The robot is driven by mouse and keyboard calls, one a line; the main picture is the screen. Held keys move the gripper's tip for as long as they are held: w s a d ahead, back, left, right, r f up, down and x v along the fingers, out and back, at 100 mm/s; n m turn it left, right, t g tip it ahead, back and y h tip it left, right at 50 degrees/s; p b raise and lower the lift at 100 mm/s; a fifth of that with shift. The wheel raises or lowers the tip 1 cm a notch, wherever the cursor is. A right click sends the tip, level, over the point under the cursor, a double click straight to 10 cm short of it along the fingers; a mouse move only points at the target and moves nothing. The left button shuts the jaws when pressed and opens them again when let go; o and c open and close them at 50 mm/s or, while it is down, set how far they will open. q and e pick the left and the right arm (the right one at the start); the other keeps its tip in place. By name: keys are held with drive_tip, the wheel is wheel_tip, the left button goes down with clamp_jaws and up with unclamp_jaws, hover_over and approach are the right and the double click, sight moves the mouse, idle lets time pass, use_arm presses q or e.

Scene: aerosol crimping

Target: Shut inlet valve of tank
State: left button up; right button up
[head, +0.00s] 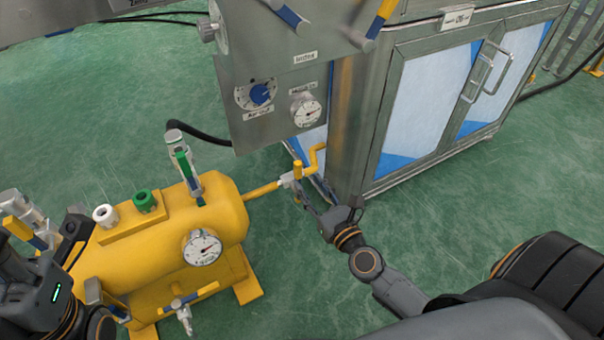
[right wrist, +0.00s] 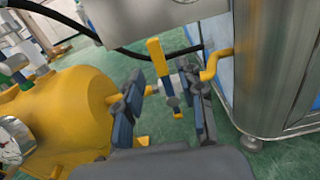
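The yellow tank (head: 218,210) lies at the left in the head view and shows at the left of the right wrist view (right wrist: 70,100). A pipe leaves its right end and meets a small valve (head: 287,180). In the right wrist view the valve's yellow and blue handle (right wrist: 155,55) stands nearly upright across the pipe line. My right gripper (right wrist: 163,108) is open, with its fingers apart on either side of the valve and nothing clamped. It also shows in the head view (head: 308,197). My left gripper (head: 73,232) is partly visible at the left edge; its finger opening is unclear.
A metal cabinet (head: 375,110) with glass doors stands right behind the valve. A control panel (head: 275,135) with knob and gauge hangs above the pipe.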

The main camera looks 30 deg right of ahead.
drive_tip(key=s, duration=0.5)
drive_tip(key=shift+s+d, duration=0.1)
drive_tip(key=shift+s, duration=0.15)
